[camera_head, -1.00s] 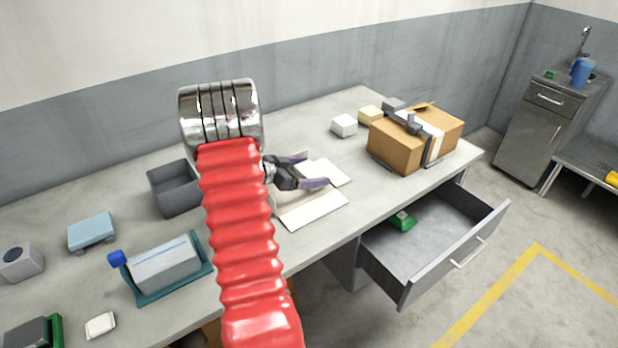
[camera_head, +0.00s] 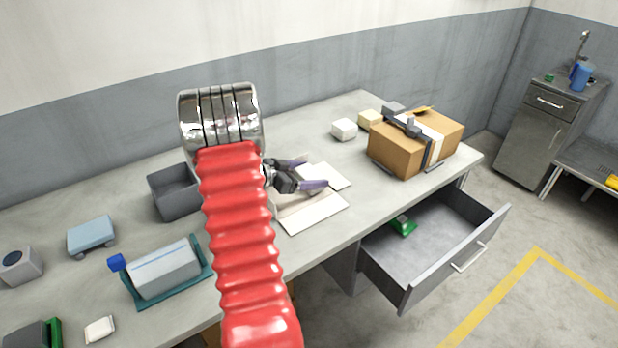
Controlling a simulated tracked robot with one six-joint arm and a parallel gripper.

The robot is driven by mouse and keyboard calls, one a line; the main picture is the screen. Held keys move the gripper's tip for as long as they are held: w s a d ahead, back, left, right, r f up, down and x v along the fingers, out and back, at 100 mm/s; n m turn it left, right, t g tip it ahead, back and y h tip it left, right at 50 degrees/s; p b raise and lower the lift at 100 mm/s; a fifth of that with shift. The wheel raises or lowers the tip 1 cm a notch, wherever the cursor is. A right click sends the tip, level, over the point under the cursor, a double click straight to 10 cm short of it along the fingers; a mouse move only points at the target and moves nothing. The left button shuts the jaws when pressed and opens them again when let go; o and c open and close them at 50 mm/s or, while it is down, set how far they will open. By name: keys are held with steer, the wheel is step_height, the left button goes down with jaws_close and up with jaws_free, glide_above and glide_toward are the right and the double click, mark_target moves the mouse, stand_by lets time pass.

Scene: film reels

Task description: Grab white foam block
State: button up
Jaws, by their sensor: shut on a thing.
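A white block (camera_head: 344,129) sits on the grey table near the back, left of the cardboard box. It looks like the white foam block. My gripper (camera_head: 304,174) has purple fingers set apart, in front of and left of that block and clear of it. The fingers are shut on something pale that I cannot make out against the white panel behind. A flat pale sheet or open folder (camera_head: 310,214) lies under and around the gripper. Its white upper panel (camera_head: 328,174) shows past the fingers. My red arm hides part of the table.
A drawer (camera_head: 430,245) is open at the front. A grey bin (camera_head: 172,192) and a teal-based device (camera_head: 165,270) stand left of my arm.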

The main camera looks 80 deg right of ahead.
mark_target(309, 173)
steer(key=shift+r, duration=1.75)
steer(key=s+a, duration=0.8)
steer(key=s, duration=0.1)
steer(key=s+a, duration=0.4)
steer(key=shift+s+f, duration=0.15)
steer(key=shift+s, duration=0.15)
steer(key=shift+s+d, duration=0.1)
